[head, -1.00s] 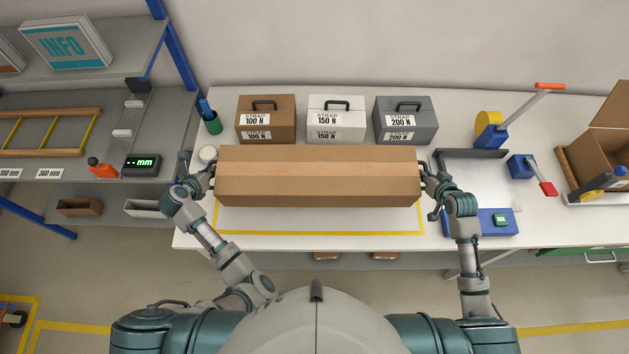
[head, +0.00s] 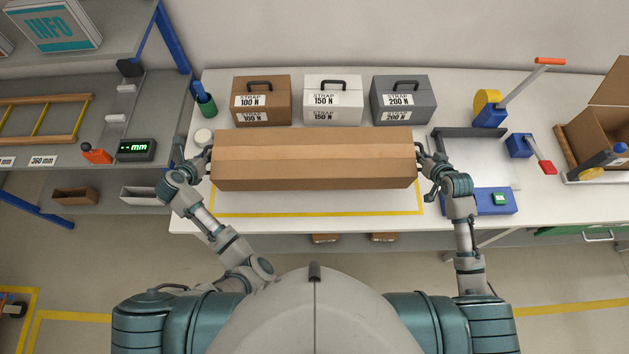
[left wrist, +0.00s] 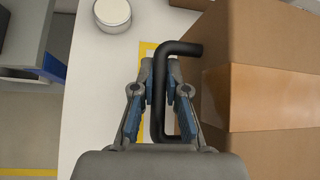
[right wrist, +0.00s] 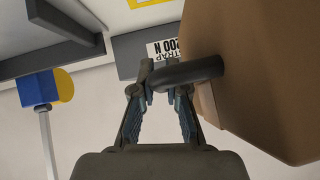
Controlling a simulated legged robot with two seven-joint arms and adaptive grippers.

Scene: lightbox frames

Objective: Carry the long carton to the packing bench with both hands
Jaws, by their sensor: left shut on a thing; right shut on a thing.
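The long brown carton (head: 314,170) is level above the white packing bench (head: 560,110), over a yellow-outlined area; whether it touches the top I cannot tell. A tape strip runs along it. My left gripper (head: 207,158) is shut on the black handle at its left end; in the left wrist view the fingers (left wrist: 160,75) close around the handle (left wrist: 161,90) beside the carton (left wrist: 275,60). My right gripper (head: 424,160) is shut on the right-end handle; the right wrist view shows the fingers (right wrist: 152,90) on the dark handle (right wrist: 190,72), next to the carton (right wrist: 275,80).
Three strap boxes, brown (head: 262,101), white (head: 333,100) and grey (head: 403,100), stand behind the carton. A white round tin (head: 203,137) and a green cup (head: 206,107) are at the left. A tape tool (head: 490,108) and an open box (head: 605,120) stand at the right.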

